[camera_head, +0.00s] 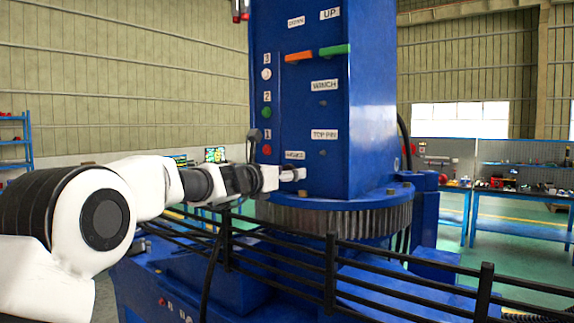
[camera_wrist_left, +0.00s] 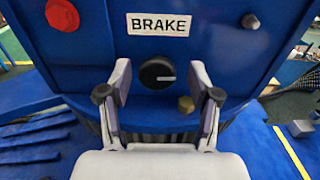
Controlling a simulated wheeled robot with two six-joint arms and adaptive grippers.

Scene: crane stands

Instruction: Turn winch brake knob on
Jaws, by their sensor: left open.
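The brake knob (camera_wrist_left: 157,74) is a round black dial with a light mark that points to the right, on the blue panel under the white BRAKE label (camera_wrist_left: 158,24). My left gripper (camera_wrist_left: 161,92) is open, with one finger to each side of the knob in the wrist view. I cannot tell how far its fingertips are from the panel. In the head view the left gripper (camera_head: 300,174) is in front of the lower panel, just under the label, and the knob is hidden there. My right gripper is not in view.
Black railings (camera_head: 330,262) run across in front of the blue crane column. Orange (camera_head: 298,57) and green (camera_head: 334,50) levers stick out above. A red button (camera_wrist_left: 62,14) is left of the BRAKE label. A ribbed ring (camera_head: 345,222) lies below the column.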

